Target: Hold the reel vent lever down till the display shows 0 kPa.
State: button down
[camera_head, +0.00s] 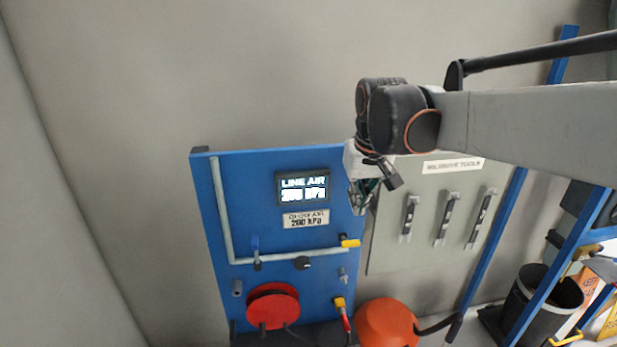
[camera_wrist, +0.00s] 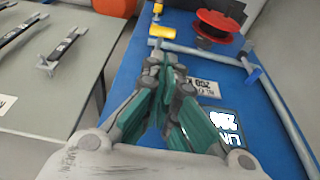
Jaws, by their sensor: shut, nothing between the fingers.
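The display (camera_head: 303,187) on the blue panel (camera_head: 215,290) reads "LINE AIR" with a figure that looks like 200 kPa. A yellow lever (camera_head: 350,241) sits at the right end of the grey pipe, and a blue lever (camera_head: 256,243) on its left part. I cannot read which one is the reel vent lever. In the wrist view the yellow lever (camera_wrist: 162,32) lies just beyond my fingertips, and the blue lever (camera_wrist: 254,76) is at right. My gripper (camera_head: 362,207) is shut and empty, above the yellow lever and right of the display; it also shows in the wrist view (camera_wrist: 165,58).
A red reel (camera_head: 272,305) is low on the panel. A yellow and red fitting (camera_head: 341,310) and an orange round body (camera_head: 386,323) are beside it. A grey tool board (camera_head: 400,255) with several tools stands close right of my gripper. A dark bin (camera_head: 540,300) is farther right.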

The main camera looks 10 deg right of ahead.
notch_tip(320, 180, up, 3)
jog(key=p, duration=0.3)
send_over(346, 239)
jog(key=shift+s+g, duration=0.4)
jog(key=f, duration=0.3)
jog(key=w+f, duration=0.1)
jog(key=f, duration=0.2)
jog(key=w+f, duration=0.1)
jog(key=f, duration=0.2)
jog(key=shift+f+p, duration=0.3)
jog(key=shift+f, duration=0.1)
jog(key=shift+s+f, duration=0.95)
jog(key=shift+f, duration=0.3)
jog(key=shift+s+f, duration=0.2)
jog(key=shift+f, duration=0.2)
jog(key=shift+s+f+t, duration=0.15)
jog(key=shift+s+t, duration=0.2)
jog(key=shift+t, duration=0.05)
